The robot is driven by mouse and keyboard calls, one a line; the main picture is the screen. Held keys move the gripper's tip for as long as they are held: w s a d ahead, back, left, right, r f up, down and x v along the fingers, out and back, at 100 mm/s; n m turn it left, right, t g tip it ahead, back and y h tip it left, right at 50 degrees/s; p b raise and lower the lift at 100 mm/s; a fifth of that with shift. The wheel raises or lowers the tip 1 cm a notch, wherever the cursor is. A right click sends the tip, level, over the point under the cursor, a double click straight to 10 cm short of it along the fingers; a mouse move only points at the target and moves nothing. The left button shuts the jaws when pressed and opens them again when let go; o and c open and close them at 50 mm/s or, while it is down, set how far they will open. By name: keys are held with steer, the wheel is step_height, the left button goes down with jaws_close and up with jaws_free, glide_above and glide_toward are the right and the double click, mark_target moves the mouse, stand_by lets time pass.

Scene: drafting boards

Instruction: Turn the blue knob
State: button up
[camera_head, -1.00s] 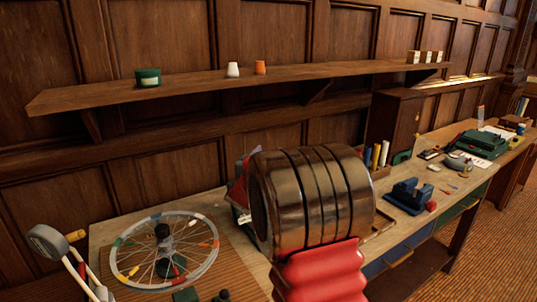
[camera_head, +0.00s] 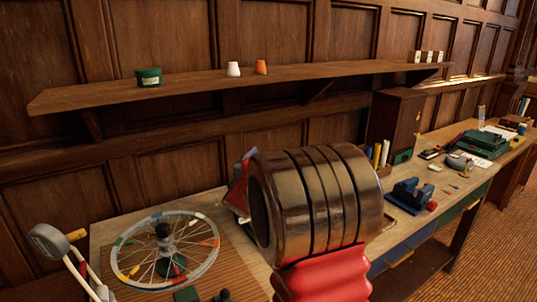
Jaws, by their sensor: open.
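I cannot make out a blue knob in the head view. The clearest blue things are a blue vise-like tool (camera_head: 408,195) with a red end on the right half of the bench, and a blue drawer front (camera_head: 400,246) below the bench top. My arm, a large dark metal cylinder above a red ribbed sleeve, fills the lower middle and hides part of the bench. My gripper does not show.
A spoked wheel (camera_head: 135,278) with coloured rim marks lies at the bench's left. A grey round head (camera_head: 48,243) on rods stands left of it. A wall shelf (camera_head: 190,84) holds a green tin (camera_head: 148,76) and small cups. A green machine (camera_head: 482,144) sits far right.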

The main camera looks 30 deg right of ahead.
steer(key=v, duration=1.2)
steer(key=s+a+n+t+y, duration=0.15)
steer(key=a+n+y, duration=0.35)
steer(key=a, duration=0.5)
steer(key=s+a+n+y, duration=0.2)
steer(key=s+a+y, duration=0.1)
steer(key=a+y, duration=0.55)
steer(key=s+a+f+n+g, duration=0.1)
steer(key=s+a+f+g, duration=0.1)
steer(key=s, duration=0.5)
steer(key=s+a+f+g, duration=0.1)
steer(key=s+f+g, duration=0.2)
steer(key=s, duration=0.5)
steer(key=s+a+f+n+g, duration=0.1)
steer(key=s+a+f+g, duration=0.1)
steer(key=s, duration=0.6)
steer(key=shift+s+a+f+n+g, duration=0.2)
steer(key=shift+a+f+n+g, duration=0.1)
steer(key=shift+f+g, duration=0.25)
